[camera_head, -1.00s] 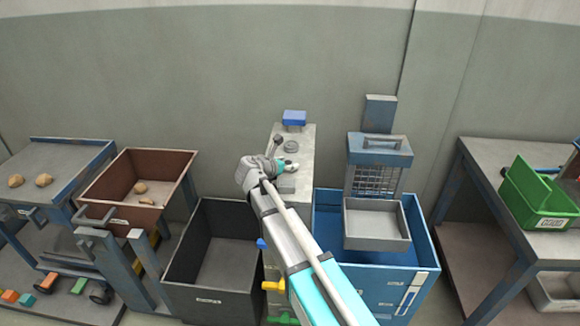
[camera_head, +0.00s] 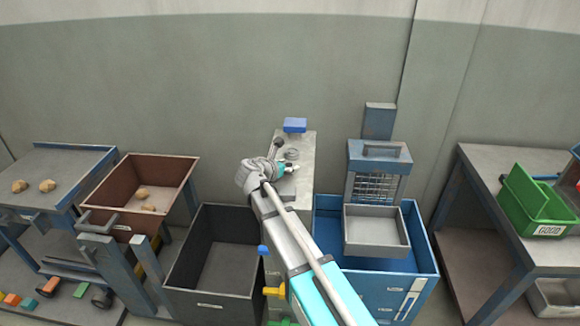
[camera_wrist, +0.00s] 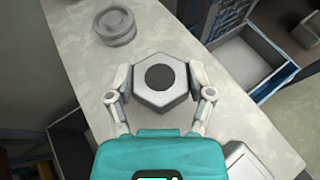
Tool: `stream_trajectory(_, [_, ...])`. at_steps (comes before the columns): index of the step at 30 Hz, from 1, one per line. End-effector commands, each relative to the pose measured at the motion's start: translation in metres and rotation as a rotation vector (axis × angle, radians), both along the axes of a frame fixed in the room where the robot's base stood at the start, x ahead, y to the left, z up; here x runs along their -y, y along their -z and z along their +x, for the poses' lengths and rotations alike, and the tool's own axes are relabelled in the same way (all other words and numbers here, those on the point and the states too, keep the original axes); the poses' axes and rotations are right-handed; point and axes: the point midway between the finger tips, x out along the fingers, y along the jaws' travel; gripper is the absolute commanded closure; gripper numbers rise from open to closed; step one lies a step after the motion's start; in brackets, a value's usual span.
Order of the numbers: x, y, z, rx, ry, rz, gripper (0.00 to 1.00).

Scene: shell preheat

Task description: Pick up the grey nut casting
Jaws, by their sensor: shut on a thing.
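The grey nut casting (camera_wrist: 161,84) is a hexagonal block with a dark round hole, seen from above in the wrist view. My gripper (camera_wrist: 161,88) has one finger against each side of it and is shut on it. In the head view my gripper (camera_head: 284,169) is over the pale narrow bench (camera_head: 306,150). The nut cannot be made out clearly there. I cannot tell whether it is clear of the bench top.
A round grey piece (camera_wrist: 116,27) lies on the bench beyond the nut. A blue block (camera_head: 294,125) stands at the bench's far end. A dark bin (camera_head: 215,255) is left of the bench, and a blue bin (camera_head: 425,255) with a grey tray (camera_head: 375,230) is right.

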Motion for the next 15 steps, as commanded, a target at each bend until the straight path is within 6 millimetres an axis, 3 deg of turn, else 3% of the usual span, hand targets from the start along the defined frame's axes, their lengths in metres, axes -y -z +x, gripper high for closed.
stream_trajectory(15, [0.002, -0.064, -0.043, 0.000, 0.000, 0.000, 0.84])
